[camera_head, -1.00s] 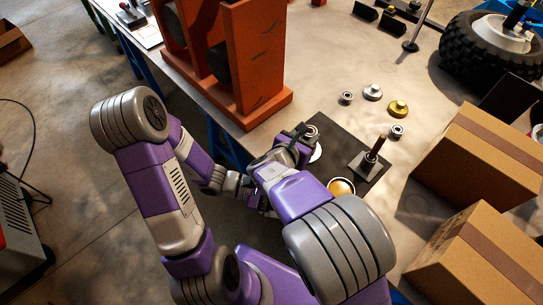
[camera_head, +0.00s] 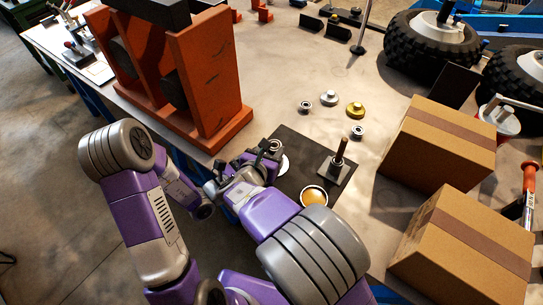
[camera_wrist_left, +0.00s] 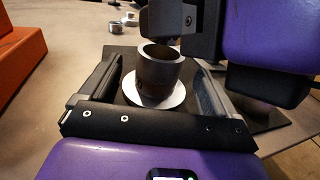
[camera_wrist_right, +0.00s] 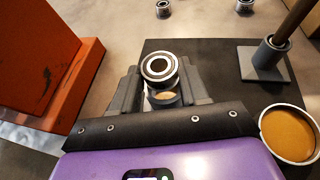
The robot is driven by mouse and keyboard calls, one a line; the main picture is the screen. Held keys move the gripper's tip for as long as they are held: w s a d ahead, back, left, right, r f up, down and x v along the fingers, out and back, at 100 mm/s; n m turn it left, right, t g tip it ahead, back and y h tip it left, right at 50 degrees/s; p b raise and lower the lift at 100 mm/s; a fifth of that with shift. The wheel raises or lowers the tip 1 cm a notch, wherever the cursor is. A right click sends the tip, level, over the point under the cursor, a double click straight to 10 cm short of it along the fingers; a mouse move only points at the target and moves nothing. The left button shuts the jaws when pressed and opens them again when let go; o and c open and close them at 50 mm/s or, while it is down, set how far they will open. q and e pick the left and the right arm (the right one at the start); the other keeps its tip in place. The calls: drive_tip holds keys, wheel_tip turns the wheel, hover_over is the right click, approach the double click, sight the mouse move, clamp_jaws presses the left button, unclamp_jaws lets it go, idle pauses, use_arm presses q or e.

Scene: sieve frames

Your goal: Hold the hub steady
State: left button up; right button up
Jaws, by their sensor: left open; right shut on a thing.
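The hub, a dark grey hollow cylinder (camera_wrist_left: 160,72), stands upright on a white disc (camera_wrist_left: 172,97) in the left wrist view. My left gripper (camera_wrist_left: 155,82) is open, with one finger on each side of the hub; contact cannot be told. My right gripper (camera_wrist_right: 160,76) is shut on a steel bearing ring (camera_wrist_right: 159,67). In the right wrist view the hub's rim (camera_wrist_right: 164,98) shows just below the ring. In the head view my right gripper (camera_head: 268,151) is over the dark mat, the white disc (camera_head: 283,166) shows beside it, and my left gripper is mostly hidden.
The dark mat (camera_head: 305,158) also carries a post on a square base (camera_head: 338,163) and a round dish with amber contents (camera_head: 314,196). Small metal parts (camera_head: 329,98) lie behind. An orange stand (camera_head: 213,85) is left, cardboard boxes (camera_head: 440,140) right.

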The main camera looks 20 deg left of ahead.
use_arm(q)
drive_tip(key=shift+x, duration=2.55)
drive_tip(key=c, duration=1.4)
drive_tip(key=shift+c, duration=0.2)
clamp_jaws()
